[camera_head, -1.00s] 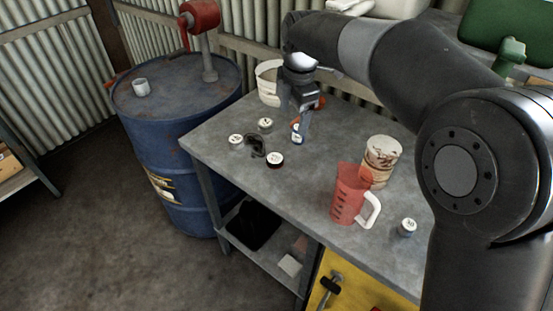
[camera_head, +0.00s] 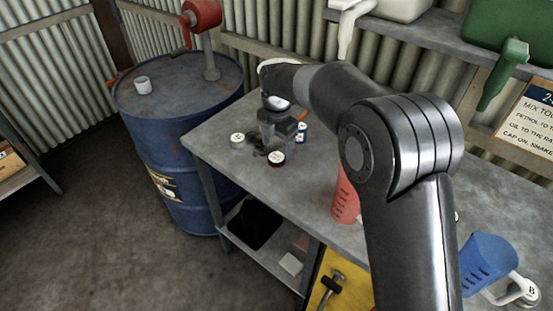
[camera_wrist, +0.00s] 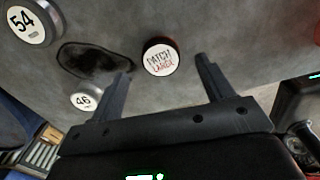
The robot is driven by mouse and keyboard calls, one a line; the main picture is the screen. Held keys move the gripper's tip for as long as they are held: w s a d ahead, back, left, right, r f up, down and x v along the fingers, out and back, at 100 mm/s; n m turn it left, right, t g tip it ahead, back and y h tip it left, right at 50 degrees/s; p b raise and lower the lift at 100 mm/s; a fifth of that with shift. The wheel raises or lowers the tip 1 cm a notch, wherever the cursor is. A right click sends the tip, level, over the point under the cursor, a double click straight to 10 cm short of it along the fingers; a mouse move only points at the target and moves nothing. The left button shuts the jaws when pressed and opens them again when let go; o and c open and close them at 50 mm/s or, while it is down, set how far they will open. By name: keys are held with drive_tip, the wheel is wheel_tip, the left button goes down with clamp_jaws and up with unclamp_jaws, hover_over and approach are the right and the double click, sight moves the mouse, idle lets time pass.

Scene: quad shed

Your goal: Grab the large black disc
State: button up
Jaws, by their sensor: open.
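A black-rimmed disc with a white top lies on the grey workbench (camera_head: 210,140). Its label reads "PATCH LARGE" in the wrist view, where this disc (camera_wrist: 160,57) shows at upper middle. In the head view, the disc (camera_head: 277,159) is just in front of my gripper (camera_head: 275,140). My gripper (camera_wrist: 164,68) is open and empty, pointing down at the bench. In the wrist view the disc appears between and slightly beyond the two fingertips, apart from both. The exact height of the fingertips above the bench is hard to tell.
Discs marked 54 (camera_wrist: 28,22) and 46 (camera_wrist: 86,100) and a dark irregular patch (camera_wrist: 95,58) lie left of the black disc. A red jug (camera_head: 344,200) and blue jug (camera_head: 487,263) stand to the right. A blue drum (camera_head: 165,140) adjoins the bench's left.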

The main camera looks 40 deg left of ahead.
sight(276, 157)
drive_tip(key=shift+s+f, duration=0.15)
drive_tip(key=shift+f, duration=1.8)
drive_tip(key=shift+c, duration=0.5)
drive_tip(key=c, duration=0.9)
drive_tip(key=shift+r, duration=0.1)
drive_tip(key=shift+c, duration=0.2)
